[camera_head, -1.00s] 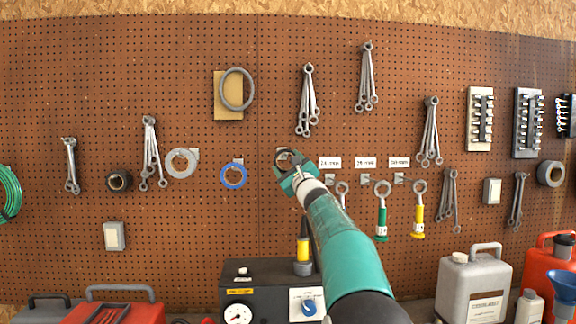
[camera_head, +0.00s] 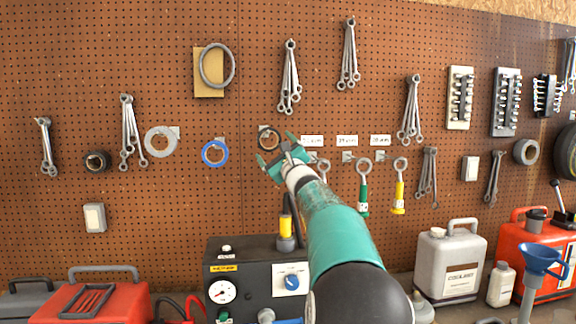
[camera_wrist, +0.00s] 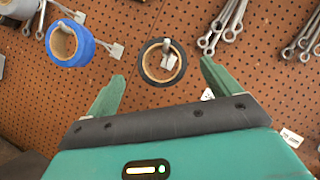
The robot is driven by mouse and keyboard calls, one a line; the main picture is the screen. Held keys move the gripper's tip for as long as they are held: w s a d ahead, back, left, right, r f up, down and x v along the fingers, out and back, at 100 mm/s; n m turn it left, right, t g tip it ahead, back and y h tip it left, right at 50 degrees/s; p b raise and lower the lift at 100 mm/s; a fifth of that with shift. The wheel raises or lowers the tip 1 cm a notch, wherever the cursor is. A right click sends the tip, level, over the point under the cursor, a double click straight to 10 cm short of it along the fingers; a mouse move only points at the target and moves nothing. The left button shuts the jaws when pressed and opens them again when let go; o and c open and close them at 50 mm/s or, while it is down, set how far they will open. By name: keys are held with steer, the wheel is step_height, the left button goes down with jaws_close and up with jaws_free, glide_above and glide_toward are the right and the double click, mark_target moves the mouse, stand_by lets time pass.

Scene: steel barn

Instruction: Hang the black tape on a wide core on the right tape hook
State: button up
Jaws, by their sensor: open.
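The black tape (camera_head: 259,138), a thin black ring, hangs on the rightmost of three tape hooks on the pegboard. In the wrist view the black tape (camera_wrist: 143,64) shows its tan core, with the metal right tape hook (camera_wrist: 169,46) passing through the opening. My gripper (camera_head: 276,148) is open just in front of it. In the wrist view my gripper's fingers (camera_wrist: 162,73) are spread to either side below the tape, apart from it and empty. The blue tape (camera_head: 215,164) hangs on the hook to the left, and the grey tape (camera_head: 149,141) is further left.
Wrenches (camera_head: 289,80) hang above, and green (camera_head: 363,190) and yellow (camera_head: 398,190) handled tools hang to the right under white labels. A dark gauge box (camera_head: 245,270), a red toolbox (camera_head: 100,300) and a coolant can (camera_head: 447,262) stand on the bench below.

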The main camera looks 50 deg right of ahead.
steer(key=v, duration=0.9)
steer(key=shift+f, duration=0.15)
